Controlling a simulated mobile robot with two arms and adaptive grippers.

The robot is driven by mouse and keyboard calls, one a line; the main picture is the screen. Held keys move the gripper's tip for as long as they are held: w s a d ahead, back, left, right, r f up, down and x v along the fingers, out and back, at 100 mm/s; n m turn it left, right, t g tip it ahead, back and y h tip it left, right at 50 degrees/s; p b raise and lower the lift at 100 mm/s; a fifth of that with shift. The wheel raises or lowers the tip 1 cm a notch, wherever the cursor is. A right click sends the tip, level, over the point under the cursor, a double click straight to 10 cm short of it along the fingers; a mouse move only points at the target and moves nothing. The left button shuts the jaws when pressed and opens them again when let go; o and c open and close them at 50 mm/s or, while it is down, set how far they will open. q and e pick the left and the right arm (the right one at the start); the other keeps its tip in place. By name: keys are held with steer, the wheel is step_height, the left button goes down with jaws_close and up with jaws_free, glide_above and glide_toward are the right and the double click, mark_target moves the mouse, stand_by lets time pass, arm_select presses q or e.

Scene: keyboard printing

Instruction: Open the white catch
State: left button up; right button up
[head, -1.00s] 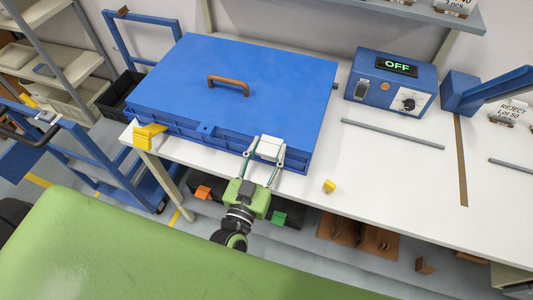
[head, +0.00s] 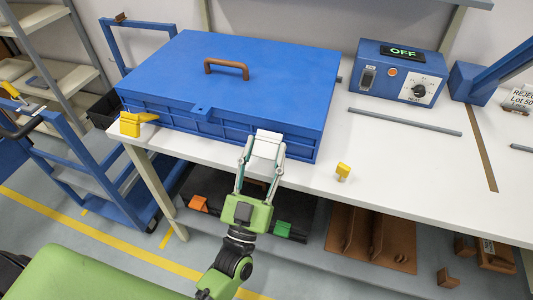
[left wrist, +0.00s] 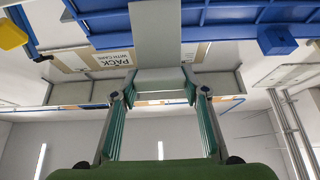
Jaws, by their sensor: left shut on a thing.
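The white catch (head: 267,145) is on the front of the large blue case (head: 200,125), toward its right end. My left gripper (head: 262,158) is shut on the catch, with its two fingers reaching it from the front. In the left wrist view the pale catch plate (left wrist: 160,40) runs up from between the fingertips (left wrist: 160,88) to the blue case edge (left wrist: 200,14). The case lid (head: 235,90), with a brown handle (head: 226,68), is down. How far the catch has swung out is hard to tell. My right gripper is not in view.
A yellow catch-like part (head: 135,123) is at the case's left front corner. A small yellow piece (head: 343,171) stands on the white table (head: 400,190). A blue control box (head: 400,75) reading OFF and a grey bar (head: 405,121) are to the right. A blue trolley (head: 100,175) stands left.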

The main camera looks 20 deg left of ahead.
arm_select(q)
steer(key=shift+s+f+b, duration=0.1)
steer(key=shift+s+f, duration=0.15)
steer(key=shift+f, duration=0.4)
steer(key=shift+s+f+b, duration=0.15)
steer(key=shift+s+f, duration=0.1)
steer(key=shift+f, duration=0.45)
steer(key=shift+s+f+b, duration=0.1)
steer(key=shift+s+f, duration=0.15)
steer(key=shift+f, duration=0.4)
steer(key=o, duration=1.6)
steer(key=shift+c, duration=0.2)
steer(key=shift+o, duration=0.2)
steer(key=shift+w, duration=0.35)
steer(key=v, duration=1.2)
steer(key=shift+s+r, duration=0.2)
steer(key=shift+r, duration=0.05)
